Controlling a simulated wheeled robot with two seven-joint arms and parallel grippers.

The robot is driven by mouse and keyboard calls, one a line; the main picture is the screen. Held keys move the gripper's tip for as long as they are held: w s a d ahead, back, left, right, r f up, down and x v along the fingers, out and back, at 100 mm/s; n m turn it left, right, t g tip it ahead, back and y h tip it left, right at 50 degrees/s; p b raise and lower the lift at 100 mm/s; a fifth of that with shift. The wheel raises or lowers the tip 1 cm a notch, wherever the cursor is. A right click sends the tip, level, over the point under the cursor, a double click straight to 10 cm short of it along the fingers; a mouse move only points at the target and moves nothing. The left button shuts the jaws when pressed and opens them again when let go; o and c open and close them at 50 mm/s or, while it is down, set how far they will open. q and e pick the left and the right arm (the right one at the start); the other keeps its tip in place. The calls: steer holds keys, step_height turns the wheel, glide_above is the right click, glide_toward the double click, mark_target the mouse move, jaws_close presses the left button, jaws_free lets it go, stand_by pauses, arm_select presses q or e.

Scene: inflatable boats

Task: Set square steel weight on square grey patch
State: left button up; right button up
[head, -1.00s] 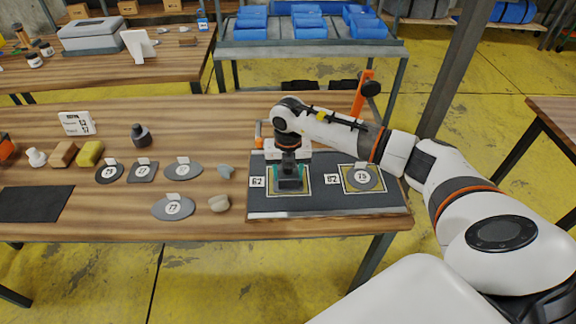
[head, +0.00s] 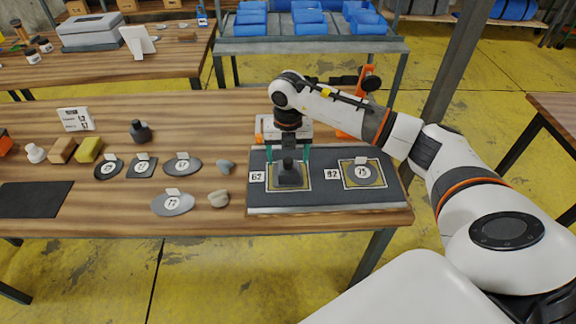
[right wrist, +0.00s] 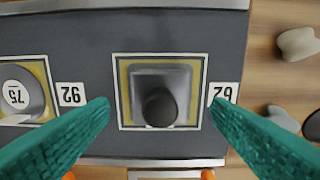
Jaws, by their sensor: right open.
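The square steel weight (head: 290,178) is dark, with a square base and a knob on top. It stands upright inside the yellow, white-edged square marked 62 on the dark mat (head: 330,200). In the right wrist view the weight (right wrist: 160,83) sits within that square, with yellow showing round its base. I cannot tell how much of a grey patch lies under it. My right gripper (head: 290,157) is open above the weight. Its teal fingers stand apart, one on each side, clear of the knob. My left gripper is not in view.
A round grey patch marked 75 (head: 362,171) lies in the square marked 92. Left of the mat lie a squarish grey patch (head: 142,168), several rounded ones, stones (head: 218,199) and a dark round weight (head: 140,132). An orange upright (head: 354,122) stands behind the mat.

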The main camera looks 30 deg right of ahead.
mark_target(288, 160)
step_height(288, 160, up, 7)
steer(key=shift+r+b, duration=0.2)
steer(key=shift+b, duration=0.25)
